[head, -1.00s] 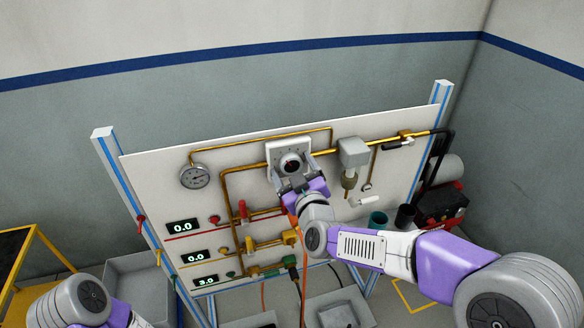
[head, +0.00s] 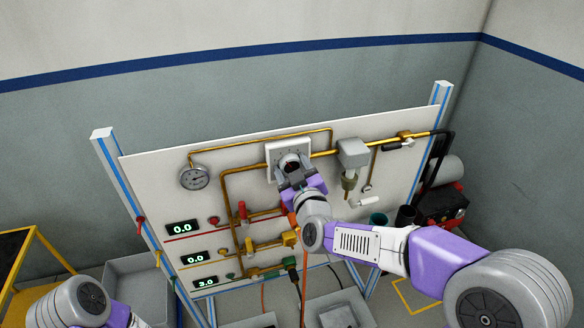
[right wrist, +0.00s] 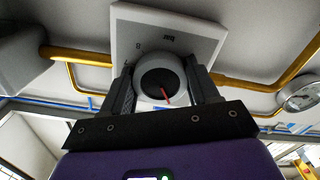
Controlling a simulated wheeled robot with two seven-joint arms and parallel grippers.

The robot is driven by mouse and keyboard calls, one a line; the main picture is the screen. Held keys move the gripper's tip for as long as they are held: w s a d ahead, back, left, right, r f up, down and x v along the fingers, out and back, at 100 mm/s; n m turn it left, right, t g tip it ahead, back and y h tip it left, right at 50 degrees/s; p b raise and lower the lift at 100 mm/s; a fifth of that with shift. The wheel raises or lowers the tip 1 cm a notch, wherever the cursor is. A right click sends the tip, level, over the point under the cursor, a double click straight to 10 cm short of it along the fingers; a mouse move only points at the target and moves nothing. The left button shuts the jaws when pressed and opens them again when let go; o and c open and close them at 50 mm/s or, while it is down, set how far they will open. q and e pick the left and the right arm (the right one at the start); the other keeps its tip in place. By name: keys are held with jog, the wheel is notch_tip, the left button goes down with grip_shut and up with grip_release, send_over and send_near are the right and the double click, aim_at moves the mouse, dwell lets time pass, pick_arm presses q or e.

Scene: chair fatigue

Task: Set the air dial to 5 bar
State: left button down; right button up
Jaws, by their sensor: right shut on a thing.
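The air dial's white square plate (head: 273,149) is on the upper part of the upright panel. Its round knob (right wrist: 158,82) has a dark face with a red pointer, seen close in the right wrist view. My right gripper (head: 291,168) is shut on the knob, one finger on each side. In the head view the gripper hides most of the knob. In the right wrist view an 8 and the word bar show on the plate; the other scale marks are hidden or unreadable. My left arm shows at the lower left of the head view, but its gripper is out of view.
A round pressure gauge (head: 194,177) sits left of the dial on the brass pipes. A grey filter unit (head: 353,153) is close on its right. Red and yellow valves and several green number displays (head: 182,228) are lower on the panel. A yellow-framed cart stands at far left.

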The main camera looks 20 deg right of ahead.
jog(key=m+b, duration=0.2)
jog(key=shift+f+m, duration=0.15)
jog(key=shift+m, duration=0.25)
jog(key=m+b, duration=0.3)
jog(key=shift+m, duration=0.4)
jog(key=m+b, duration=0.2)
jog(key=m, duration=0.1)
jog(key=shift+a+m+b, duration=0.1)
jog(key=shift+m+b, duration=0.75)
jog(key=shift+m, duration=0.95)
jog(key=o, duration=1)
jog(key=shift+o, duration=0.2)
